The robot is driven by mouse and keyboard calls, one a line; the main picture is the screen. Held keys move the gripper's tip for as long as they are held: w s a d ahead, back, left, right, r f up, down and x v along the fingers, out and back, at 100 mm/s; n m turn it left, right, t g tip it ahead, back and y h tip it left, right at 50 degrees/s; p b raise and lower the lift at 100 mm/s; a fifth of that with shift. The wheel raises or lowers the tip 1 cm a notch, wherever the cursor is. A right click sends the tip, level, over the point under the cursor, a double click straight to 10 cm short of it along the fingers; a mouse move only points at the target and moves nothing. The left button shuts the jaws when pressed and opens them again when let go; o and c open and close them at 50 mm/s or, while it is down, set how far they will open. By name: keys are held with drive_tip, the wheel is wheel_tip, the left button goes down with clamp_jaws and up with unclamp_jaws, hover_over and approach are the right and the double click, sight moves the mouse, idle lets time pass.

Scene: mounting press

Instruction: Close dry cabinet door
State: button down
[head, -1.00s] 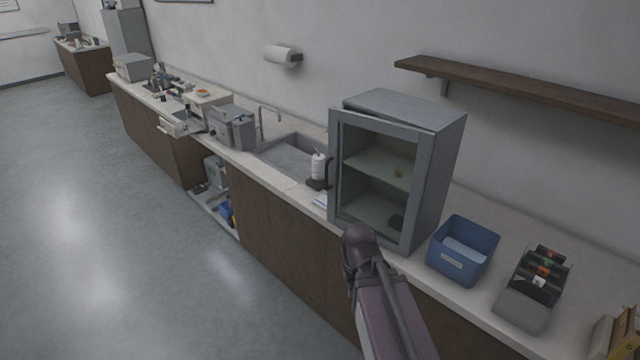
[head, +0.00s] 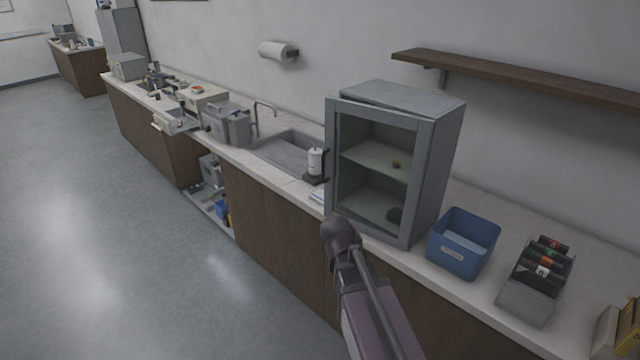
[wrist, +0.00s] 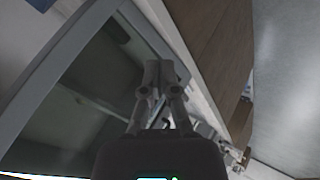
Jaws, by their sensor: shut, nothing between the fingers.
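The grey dry cabinet (head: 440,165) stands on the counter in the head view. Its framed glass door (head: 424,170) is at the front, slightly ajar, with a narrow gap along the top that is wider at the left. A shelf and small items show through the glass. My arm reaches up to the door's lower left; my fingers are hidden there in the head view. In the wrist view my gripper (wrist: 161,75) is shut and empty, its fingertips over or beside the door frame (wrist: 62,68). I cannot tell whether they touch it.
A blue bin (head: 462,243) and a rack of dark items (head: 537,278) stand right of the cabinet. A white bottle (head: 315,162) and the sink (head: 285,150) are to its left. A wooden shelf (head: 500,84) hangs above. The floor in front is clear.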

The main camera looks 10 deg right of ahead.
drive_tip(key=w+a+r+n+t+y+b, duration=0.1)
drive_tip(key=w+a+r+n+t+b, duration=0.2)
drive_tip(key=w+a+n+t, duration=0.2)
drive_tip(key=w+a+r+n+t+y+b, duration=0.1)
drive_tip(key=w+a+r+n+t+b, duration=0.2)
drive_tip(key=w+a+n+t, duration=0.3)
drive_tip(key=w+n+t+b, duration=0.1)
drive_tip(key=w+n, duration=0.1)
drive_tip(key=w, duration=0.3)
drive_tip(key=shift+w+a+n, duration=0.15)
drive_tip(key=shift+w+n, duration=0.1)
drive_tip(key=shift+n, duration=0.05)
drive_tip(key=shift+w, duration=0.15)
drive_tip(key=d+x, duration=0.2)
drive_tip(key=x, duration=1)
drive_tip(key=shift+d, duration=0.4)
drive_tip(key=shift+f, duration=0.1)
